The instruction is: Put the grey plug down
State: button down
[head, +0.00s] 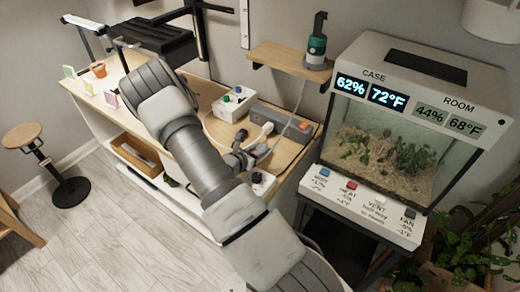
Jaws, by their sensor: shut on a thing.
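My gripper (244,157) reaches over the right part of the wooden bench top (290,157) and is shut on the grey plug (260,151). The plug is small and partly hidden by the fingers. A grey cord (289,122) runs from near it up toward the shelf. I cannot tell whether the plug touches the bench top. A grey power strip (268,116) with an orange switch lies just behind the gripper. A white plug (267,128) with a white cord is at the strip's front side.
A white box with coloured buttons (233,104) stands left of the strip. A small white and black device (262,181) is at the bench's front edge. A glass case (390,150) with displays stands right. A green bottle-like device (317,45) sits on the wall shelf (285,60).

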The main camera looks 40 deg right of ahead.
jog(key=shift+f+b, duration=0.35)
jog(key=shift+f, duration=0.05)
jog(key=shift+s, duration=0.1)
